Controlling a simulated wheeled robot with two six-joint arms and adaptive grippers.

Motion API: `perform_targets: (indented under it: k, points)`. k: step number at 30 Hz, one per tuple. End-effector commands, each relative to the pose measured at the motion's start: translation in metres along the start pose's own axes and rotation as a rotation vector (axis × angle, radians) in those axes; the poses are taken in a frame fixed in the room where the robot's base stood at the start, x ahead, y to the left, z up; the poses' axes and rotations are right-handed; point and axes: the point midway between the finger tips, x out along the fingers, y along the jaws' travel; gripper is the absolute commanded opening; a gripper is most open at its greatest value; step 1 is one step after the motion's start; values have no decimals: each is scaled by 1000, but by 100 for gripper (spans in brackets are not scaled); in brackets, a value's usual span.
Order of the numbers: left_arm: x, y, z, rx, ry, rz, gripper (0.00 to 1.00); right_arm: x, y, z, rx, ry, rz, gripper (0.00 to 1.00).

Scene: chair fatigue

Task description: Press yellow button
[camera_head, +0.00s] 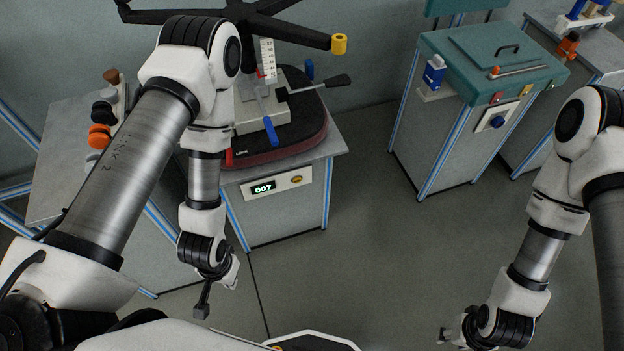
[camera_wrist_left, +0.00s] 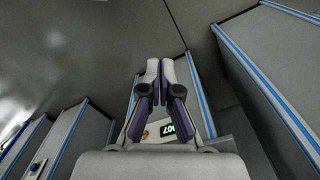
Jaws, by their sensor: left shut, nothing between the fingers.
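The yellow button (camera_head: 297,180) is a small round amber button on a pale panel (camera_head: 277,186), right of a green display (camera_head: 263,187) reading 007. The panel is on the front of a grey cabinet. In the left wrist view the button (camera_wrist_left: 145,134) shows upside down, beyond the base of the fingers. My left gripper (camera_head: 203,308) points down in front of and left of the panel, apart from it. Its fingers (camera_wrist_left: 160,68) are together with nothing between them. My right gripper (camera_head: 449,335) is low at the right, far from the panel; its finger spread is unclear.
A press-like fixture (camera_head: 262,112) with a black star-shaped base (camera_head: 285,32) stands on the cabinet top. A table (camera_head: 62,150) with knobs and casters is at the left. A teal-topped cabinet (camera_head: 480,75) is at the right. The floor (camera_head: 340,260) between is clear.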

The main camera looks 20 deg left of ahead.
Motion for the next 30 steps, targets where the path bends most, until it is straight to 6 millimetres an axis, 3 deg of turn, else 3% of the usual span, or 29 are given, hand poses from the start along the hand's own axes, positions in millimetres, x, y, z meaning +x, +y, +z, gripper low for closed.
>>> perform_targets:
  k: [5, 8, 11, 15, 18, 24, 27, 30]
  points:
    - [3, 0, -1, -1, 4, -1, 0, 3, 0, 0, 0, 0, 0, 40]
    - [23, 2, -15, -10, 48, -4, 0, 25, 0, 0, 0, 0, 0, 40]
    - [62, 6, -48, -38, 158, -6, 0, 70, 1, 0, 1, 0, 0, 40]
    - [122, 20, -118, -99, 401, 17, 0, 154, 1, 0, 0, -1, 0, 40]
    - [151, 35, -168, -143, 586, 62, 0, 211, 2, 0, 1, -1, 0, 40]
    - [186, 73, -249, -207, 934, 215, 0, 319, 2, 0, 1, 0, 0, 40]
    - [189, 92, -275, -225, 1069, 306, 0, 359, 3, 0, 1, 0, 0, 40]
    - [184, 106, -289, -233, 1156, 376, 0, 381, 3, 0, 1, 0, 0, 40]
